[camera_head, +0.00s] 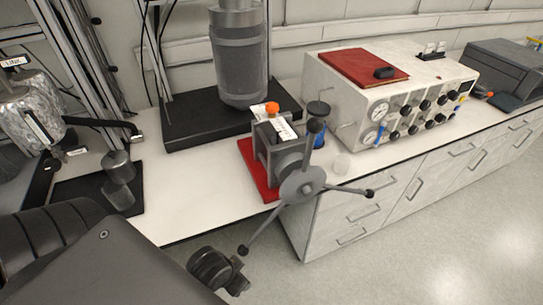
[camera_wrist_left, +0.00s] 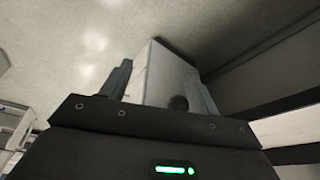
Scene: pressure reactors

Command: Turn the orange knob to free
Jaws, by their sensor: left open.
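The orange knob (camera_head: 272,107) is small and sits on top of a grey clamp-like device (camera_head: 283,150) with a white label. The device stands on a red base (camera_head: 258,172) on the bench. A three-spoke handwheel (camera_head: 303,184) with dark ball ends faces the front of it. My left gripper (camera_wrist_left: 160,72) shows in the left wrist view with its two fingers apart. A pale box-like shape lies beyond the fingers. I cannot make out the left fingers in the head view, where a dark arm part fills the lower left. My right gripper is not in view.
A grey cylinder vessel (camera_head: 240,60) stands on a black base behind the device. A white control box (camera_head: 345,95) with gauges and black knobs stands to its right. A silver-wrapped vessel (camera_head: 30,115) is at far left. White bench top (camera_head: 190,195) is bare left of the red base.

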